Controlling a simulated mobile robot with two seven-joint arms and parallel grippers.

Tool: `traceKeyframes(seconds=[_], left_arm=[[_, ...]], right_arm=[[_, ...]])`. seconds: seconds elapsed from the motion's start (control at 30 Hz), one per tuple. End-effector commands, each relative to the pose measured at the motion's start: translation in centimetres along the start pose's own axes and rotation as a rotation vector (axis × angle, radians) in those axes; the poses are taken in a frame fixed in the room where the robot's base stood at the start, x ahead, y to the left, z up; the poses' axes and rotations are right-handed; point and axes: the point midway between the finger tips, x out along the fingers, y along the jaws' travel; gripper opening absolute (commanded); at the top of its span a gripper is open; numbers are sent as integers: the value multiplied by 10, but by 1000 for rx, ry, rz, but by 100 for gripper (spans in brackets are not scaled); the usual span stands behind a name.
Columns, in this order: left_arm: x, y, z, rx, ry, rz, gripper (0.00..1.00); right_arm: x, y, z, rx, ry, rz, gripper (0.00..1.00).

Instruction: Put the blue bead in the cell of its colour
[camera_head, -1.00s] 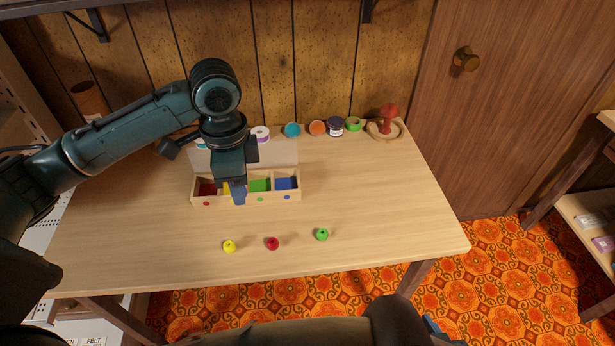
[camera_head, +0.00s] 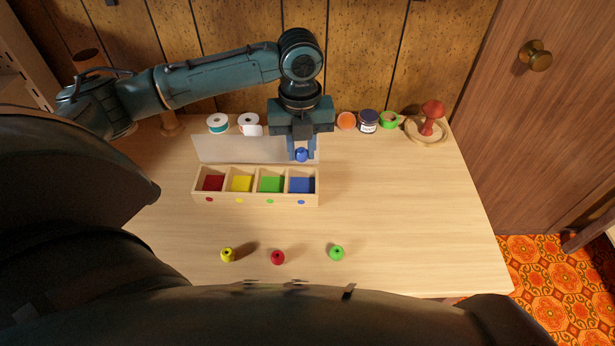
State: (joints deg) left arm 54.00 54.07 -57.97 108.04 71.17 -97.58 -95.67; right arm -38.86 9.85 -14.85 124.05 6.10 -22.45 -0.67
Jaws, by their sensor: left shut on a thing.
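My left gripper (camera_head: 301,148) is shut on the blue bead (camera_head: 301,155). It holds the bead above the back part of the sorting box, near the blue cell. The wooden box (camera_head: 256,201) has a row of cells: red (camera_head: 213,184), yellow (camera_head: 242,184), green (camera_head: 271,184) and blue (camera_head: 301,186) at the right end. Coloured dots mark the front wall. A yellow bead (camera_head: 228,255), a red bead (camera_head: 277,258) and a green bead (camera_head: 336,253) stand on the table in front of the box. My right gripper is not in view.
The table (camera_head: 410,220) is clear to the right of the box. Behind the box is a pale panel (camera_head: 230,149). Thread spools (camera_head: 218,124), an orange pot (camera_head: 346,121), a dark jar (camera_head: 368,121), a green roll (camera_head: 389,120) and a red mushroom-shaped thing (camera_head: 430,118) line the back.

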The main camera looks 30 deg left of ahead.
Motion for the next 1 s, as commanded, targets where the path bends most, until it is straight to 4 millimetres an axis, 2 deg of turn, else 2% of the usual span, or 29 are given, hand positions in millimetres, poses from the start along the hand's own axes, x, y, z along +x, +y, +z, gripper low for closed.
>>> traceKeyframes(seconds=[0.03, 0.27, 0.5, 1.0], left_arm=[[11, 1, -1, -1, 2, 4, 2], [35, 0, 0, -2, 1, 3, 2], [71, 0, -1, -2, 1, 2, 2], [80, 0, 0, -3, 0, 2, 2]], right_arm=[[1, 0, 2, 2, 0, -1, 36], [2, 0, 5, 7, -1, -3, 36], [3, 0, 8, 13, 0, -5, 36], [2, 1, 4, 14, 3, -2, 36]])
